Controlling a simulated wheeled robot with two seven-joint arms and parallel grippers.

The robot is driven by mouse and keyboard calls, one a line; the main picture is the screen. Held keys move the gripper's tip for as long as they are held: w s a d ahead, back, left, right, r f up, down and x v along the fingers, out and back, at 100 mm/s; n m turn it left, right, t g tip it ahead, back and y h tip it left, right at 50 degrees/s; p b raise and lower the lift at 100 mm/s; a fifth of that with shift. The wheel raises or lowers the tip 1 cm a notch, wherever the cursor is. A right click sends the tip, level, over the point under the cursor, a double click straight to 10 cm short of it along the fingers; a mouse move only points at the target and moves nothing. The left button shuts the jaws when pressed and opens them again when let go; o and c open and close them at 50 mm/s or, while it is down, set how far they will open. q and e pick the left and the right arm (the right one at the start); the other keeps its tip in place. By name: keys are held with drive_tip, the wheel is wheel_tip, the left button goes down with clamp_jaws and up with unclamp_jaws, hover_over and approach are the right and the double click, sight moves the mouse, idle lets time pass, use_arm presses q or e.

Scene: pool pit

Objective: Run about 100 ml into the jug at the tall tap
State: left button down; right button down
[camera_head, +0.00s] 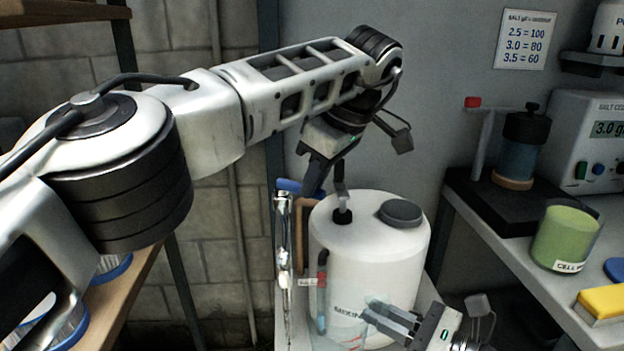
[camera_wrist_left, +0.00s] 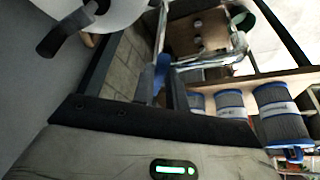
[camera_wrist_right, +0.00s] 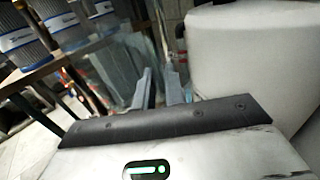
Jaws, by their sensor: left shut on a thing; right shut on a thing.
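The tall chrome tap (camera_head: 284,240) stands left of a white tank in the head view, with a blue lever (camera_head: 290,186) at its top. My left gripper (camera_head: 322,188) is shut on that lever; the blue lever (camera_wrist_left: 162,68) shows between its fingers (camera_wrist_left: 163,85) in the left wrist view. The clear jug (camera_head: 338,332) is low in front of the tank, cut by the frame's bottom edge. My right gripper (camera_head: 375,312) is shut on the jug; its fingers (camera_wrist_right: 158,88) show against the glassy jug (camera_wrist_right: 118,68) in the right wrist view. I cannot tell whether water runs or the jug's level.
The white tank (camera_head: 385,240) with a dark cap (camera_head: 400,212) stands close behind the jug. A bench (camera_head: 490,225) at right holds a green cup (camera_head: 565,237) and yellow sponge (camera_head: 600,304). Blue-ended filter cartridges (camera_wrist_left: 280,110) stand on a shelf.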

use_arm(q)
drive_tip(key=shift+w+d, duration=0.1)
drive_tip(key=shift+w, duration=0.05)
idle(0.4)
drive_tip(key=c, duration=1.4)
unclamp_jaws()
